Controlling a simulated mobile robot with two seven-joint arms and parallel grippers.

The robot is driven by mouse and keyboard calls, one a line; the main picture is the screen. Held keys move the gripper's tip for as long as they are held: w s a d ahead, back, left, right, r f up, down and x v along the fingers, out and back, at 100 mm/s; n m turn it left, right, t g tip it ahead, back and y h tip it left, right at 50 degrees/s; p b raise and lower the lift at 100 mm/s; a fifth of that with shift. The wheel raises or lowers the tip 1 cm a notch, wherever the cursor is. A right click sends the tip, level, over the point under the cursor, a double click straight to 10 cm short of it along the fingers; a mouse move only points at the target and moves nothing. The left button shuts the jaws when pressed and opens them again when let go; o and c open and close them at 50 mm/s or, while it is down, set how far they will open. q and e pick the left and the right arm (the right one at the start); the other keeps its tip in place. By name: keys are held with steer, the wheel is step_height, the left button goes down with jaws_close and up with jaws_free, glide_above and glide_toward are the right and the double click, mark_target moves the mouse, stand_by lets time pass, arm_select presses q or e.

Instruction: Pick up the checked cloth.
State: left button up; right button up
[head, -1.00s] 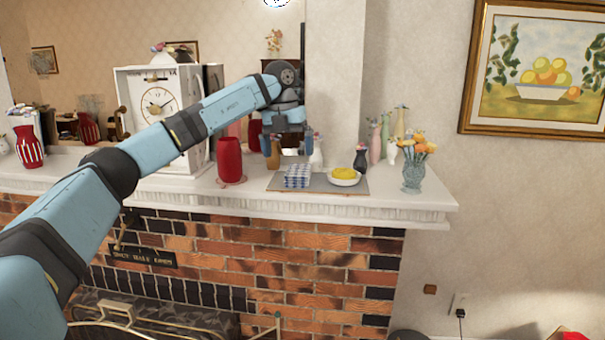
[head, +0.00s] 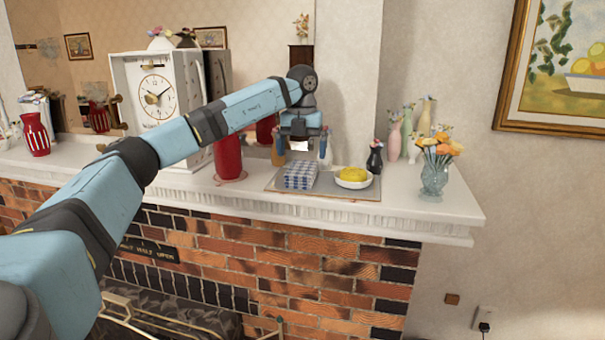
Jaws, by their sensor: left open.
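The checked cloth (head: 300,175) is a folded blue-and-white stack. It lies on the left part of a flat grey mat (head: 330,193) on the white mantel. My left arm reaches in from the left, and my left gripper (head: 301,147) points down above the cloth, apart from it. My right gripper is not in view.
A white bowl with yellow food (head: 353,178) sits beside the cloth on the mat. A red vase (head: 228,160) and a white clock (head: 158,95) stand left. A dark vase (head: 374,160) and a glass flower vase (head: 434,178) stand right. The mantel's front edge is close.

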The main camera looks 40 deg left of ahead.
mark_target(302, 168)
arm_select(q)
steer(key=shift+f, duration=0.55)
step_height(302, 168, down, 4)
steer(key=shift+w+r+p, duration=0.15)
steer(key=shift+r+p, duration=0.05)
steer(key=shift+p, duration=0.45)
steer(key=shift+f, duration=0.5)
steer(key=shift+c, duration=0.2)
steer(key=c, duration=0.9)
